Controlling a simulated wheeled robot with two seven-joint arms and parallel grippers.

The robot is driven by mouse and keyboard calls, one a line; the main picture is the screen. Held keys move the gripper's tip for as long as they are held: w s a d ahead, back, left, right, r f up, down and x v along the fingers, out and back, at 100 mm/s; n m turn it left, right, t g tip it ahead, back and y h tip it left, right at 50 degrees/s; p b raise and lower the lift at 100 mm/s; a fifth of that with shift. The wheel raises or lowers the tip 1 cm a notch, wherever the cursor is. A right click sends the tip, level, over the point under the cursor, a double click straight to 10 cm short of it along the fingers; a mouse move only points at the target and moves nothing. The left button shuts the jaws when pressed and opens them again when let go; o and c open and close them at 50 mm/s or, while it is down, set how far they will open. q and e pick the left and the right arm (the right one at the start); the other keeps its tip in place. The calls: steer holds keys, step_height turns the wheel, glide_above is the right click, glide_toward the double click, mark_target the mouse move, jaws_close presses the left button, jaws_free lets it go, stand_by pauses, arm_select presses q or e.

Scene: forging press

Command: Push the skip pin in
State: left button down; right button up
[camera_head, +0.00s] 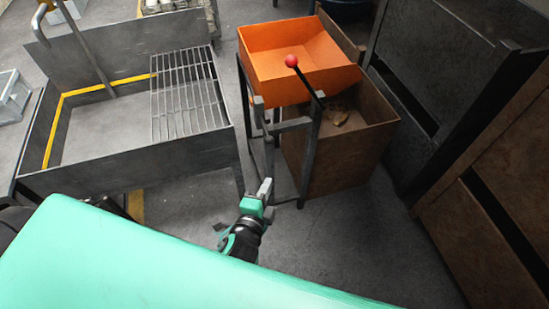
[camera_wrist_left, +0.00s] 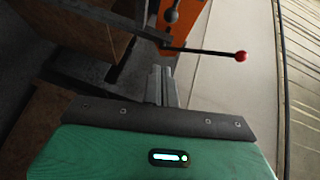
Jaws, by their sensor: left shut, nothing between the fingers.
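The orange skip (camera_head: 290,60) sits tilted on a dark metal frame (camera_head: 306,150). A lever with a red ball (camera_head: 291,61) rises at its front right; the red ball also shows in the left wrist view (camera_wrist_left: 241,56). A small dark round knob (camera_wrist_left: 171,15), perhaps the skip pin, shows against the orange in the left wrist view; I cannot tell how far in it sits. My left gripper (camera_head: 266,187) is shut and empty, in front of and below the skip frame. Its closed fingers (camera_wrist_left: 161,84) point toward the frame, apart from the knob. My right gripper is not in view.
A rusty bin (camera_head: 365,135) with lumps inside stands under and right of the skip. A grey metal trough with a grate (camera_head: 190,95) stands at left. Dark cabinets (camera_head: 450,80) close off the right. Floor (camera_head: 350,240) is clear in front of the bin.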

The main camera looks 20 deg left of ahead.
arm_select(q)
steer(key=shift+r, duration=0.55)
steer(key=shift+a, duration=0.1)
steer(key=w+a+f+p, duration=0.2)
steer(key=w+p, duration=0.2)
steer(key=w, duration=0.8)
steer(key=shift+w+a+f, duration=0.15)
steer(key=shift+w+a, duration=0.15)
steer(key=shift+a, duration=0.05)
